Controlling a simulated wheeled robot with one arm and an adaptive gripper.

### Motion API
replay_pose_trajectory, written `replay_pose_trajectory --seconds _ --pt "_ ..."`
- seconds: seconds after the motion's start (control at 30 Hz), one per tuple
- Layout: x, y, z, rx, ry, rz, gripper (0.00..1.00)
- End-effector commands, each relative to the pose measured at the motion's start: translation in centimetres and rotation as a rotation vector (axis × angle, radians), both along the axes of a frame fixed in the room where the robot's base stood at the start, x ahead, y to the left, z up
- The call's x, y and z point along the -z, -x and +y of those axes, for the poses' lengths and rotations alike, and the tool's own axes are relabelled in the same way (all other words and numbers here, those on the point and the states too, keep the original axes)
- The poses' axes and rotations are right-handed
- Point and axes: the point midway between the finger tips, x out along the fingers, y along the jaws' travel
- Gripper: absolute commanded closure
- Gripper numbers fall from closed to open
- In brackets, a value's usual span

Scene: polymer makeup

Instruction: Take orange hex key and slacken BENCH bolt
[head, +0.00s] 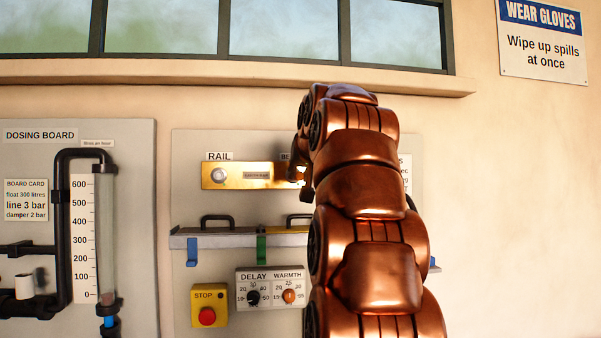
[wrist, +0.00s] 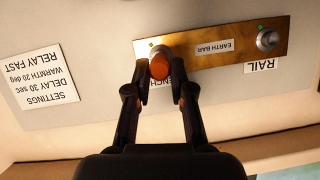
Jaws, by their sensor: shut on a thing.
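My gripper (wrist: 158,92) is shut on the orange hex key (wrist: 160,68), seen end-on between the fingertips in the wrist view, which is upside down. The key is in front of the BENCH end of the brass earth bar (wrist: 210,47), over the BENCH bolt; I cannot tell whether its tip is seated. The BENCH label is partly covered by the fingers. In the head view my gripper (head: 305,185) is at the right part of the brass bar, and my arm hides the bolt and key there. The RAIL bolt (head: 219,175) is at the bar's left end.
Below the bar is a grey shelf rail (head: 215,240) with black handles and coloured tabs. Under it are a yellow STOP box (head: 209,306) and the DELAY and WARMTH dials (head: 270,288). The dosing board (head: 130,200) stands left. A settings card (wrist: 42,76) shows in the wrist view.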

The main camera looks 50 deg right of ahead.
Motion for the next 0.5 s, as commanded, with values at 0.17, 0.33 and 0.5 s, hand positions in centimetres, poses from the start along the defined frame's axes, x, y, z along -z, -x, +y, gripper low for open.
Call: replay_pose_trajectory --seconds 0.17,0.33,0.5 --pt "-0.01 0.01 0.0 0.0 0.0 0.0 1.0" --pt "0.0 0.05 0.04 0.0 0.0 0.0 1.0" --pt "0.0 0.26 0.21 0.0 0.0 0.0 1.0"
